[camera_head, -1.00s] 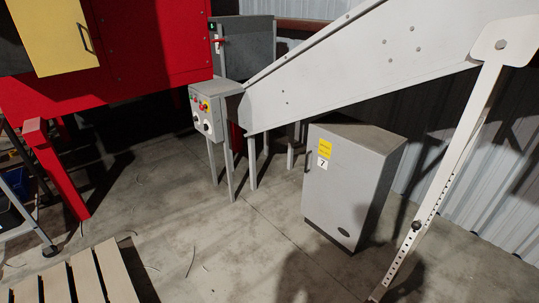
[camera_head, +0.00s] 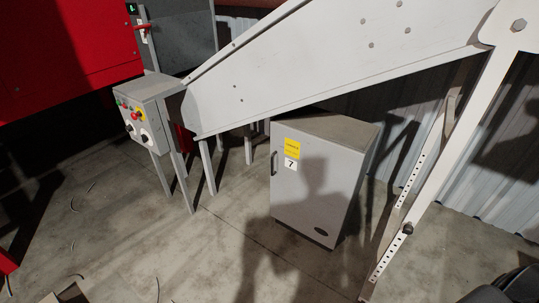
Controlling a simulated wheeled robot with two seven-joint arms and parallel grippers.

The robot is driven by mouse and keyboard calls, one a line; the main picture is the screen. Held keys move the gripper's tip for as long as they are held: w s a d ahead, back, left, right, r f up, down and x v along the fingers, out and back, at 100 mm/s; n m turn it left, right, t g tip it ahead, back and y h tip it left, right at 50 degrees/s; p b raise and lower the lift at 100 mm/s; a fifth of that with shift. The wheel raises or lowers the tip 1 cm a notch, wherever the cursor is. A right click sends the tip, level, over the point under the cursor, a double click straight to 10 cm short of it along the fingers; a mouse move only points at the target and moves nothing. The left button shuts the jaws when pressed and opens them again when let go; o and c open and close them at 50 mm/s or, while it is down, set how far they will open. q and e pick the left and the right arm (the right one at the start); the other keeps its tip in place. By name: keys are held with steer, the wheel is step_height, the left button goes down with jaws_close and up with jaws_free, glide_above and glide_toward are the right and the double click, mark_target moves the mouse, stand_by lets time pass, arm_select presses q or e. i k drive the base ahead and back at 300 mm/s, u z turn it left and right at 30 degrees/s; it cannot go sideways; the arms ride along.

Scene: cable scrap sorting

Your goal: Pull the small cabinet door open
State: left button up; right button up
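The small grey cabinet (camera_head: 335,188) stands on the concrete floor right of centre, under the sloping conveyor. Its door (camera_head: 307,207) faces me and looks shut. A dark vertical handle (camera_head: 273,163) sits near the door's upper left edge. A yellow label and a white label with a 7 (camera_head: 291,164) are on the door's upper part. A shadow falls across the door. Neither of my grippers can be made out; a dark shape at the bottom right corner is too cut off to identify.
A white sloping conveyor (camera_head: 310,62) passes above and behind the cabinet. Its perforated support leg (camera_head: 424,190) stands to the right. A control box on legs (camera_head: 146,112) stands to the left. The floor (camera_head: 215,240) before the cabinet is clear, with cable scraps farther left.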

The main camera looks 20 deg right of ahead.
mark_target(313, 179)
steer(key=z, duration=0.35)
steer(key=i, duration=0.7)
steer(key=z, duration=1.2)
steer(key=i, duration=0.4)
steer(key=z, duration=0.35)
